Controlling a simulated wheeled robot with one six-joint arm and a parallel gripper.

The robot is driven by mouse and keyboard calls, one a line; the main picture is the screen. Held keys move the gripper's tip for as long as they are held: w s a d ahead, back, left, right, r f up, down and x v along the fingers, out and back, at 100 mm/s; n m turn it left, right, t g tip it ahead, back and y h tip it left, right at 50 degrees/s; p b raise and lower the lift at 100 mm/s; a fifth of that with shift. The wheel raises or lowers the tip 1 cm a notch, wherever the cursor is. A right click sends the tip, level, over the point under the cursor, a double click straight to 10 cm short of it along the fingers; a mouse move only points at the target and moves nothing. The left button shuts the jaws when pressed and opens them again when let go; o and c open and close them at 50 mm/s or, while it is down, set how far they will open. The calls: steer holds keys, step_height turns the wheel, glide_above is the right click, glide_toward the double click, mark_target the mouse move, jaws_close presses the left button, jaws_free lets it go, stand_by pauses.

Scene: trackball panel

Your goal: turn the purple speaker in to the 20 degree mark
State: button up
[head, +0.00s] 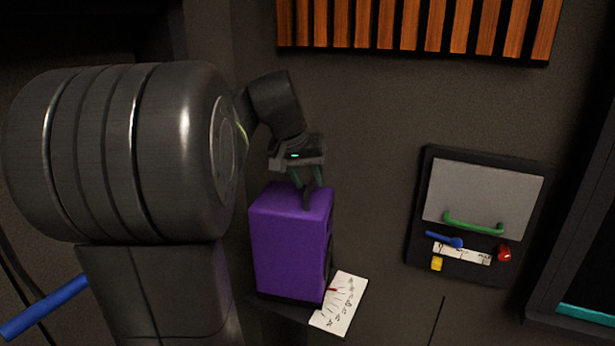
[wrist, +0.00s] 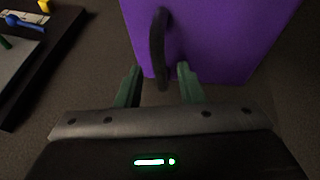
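The purple speaker (head: 290,245) stands on a dark base against the wall in the head view; it fills the upper right of the wrist view (wrist: 215,35). A black handle (wrist: 158,45) sticks out from it, also seen at its top in the head view (head: 307,198). A white card (head: 347,308) with marks lies at its lower right, and a small red pointer (head: 332,290) reaches over it; the numbers are too small to read. My gripper (wrist: 159,72) is open, with green fingers either side of the handle and gaps on both sides.
A wall panel (head: 413,225) at the right carries a grey door (head: 485,195) with a green handle (head: 472,226), a blue lever (head: 443,240), a red knob (head: 504,252) and a yellow block (head: 437,264). Wooden slats (head: 415,25) hang above. The wall between speaker and panel is clear.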

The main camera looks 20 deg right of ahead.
jaws_close()
steer(key=shift+m, duration=0.3)
steer(key=shift+s+a+m+g+h+p, duration=0.15)
steer(key=shift+a+m+g, duration=0.25)
steer(key=shift+m, duration=0.55)
steer(key=shift+s+a+m+g+h+p, duration=0.15)
steer(key=shift+m+g, duration=0.3)
steer(key=shift+m, duration=0.55)
steer(key=shift+a+m+g+p, duration=0.1)
steer(key=shift+a+m+g, duration=0.3)
steer(key=shift+m, duration=0.55)
jaws_free()
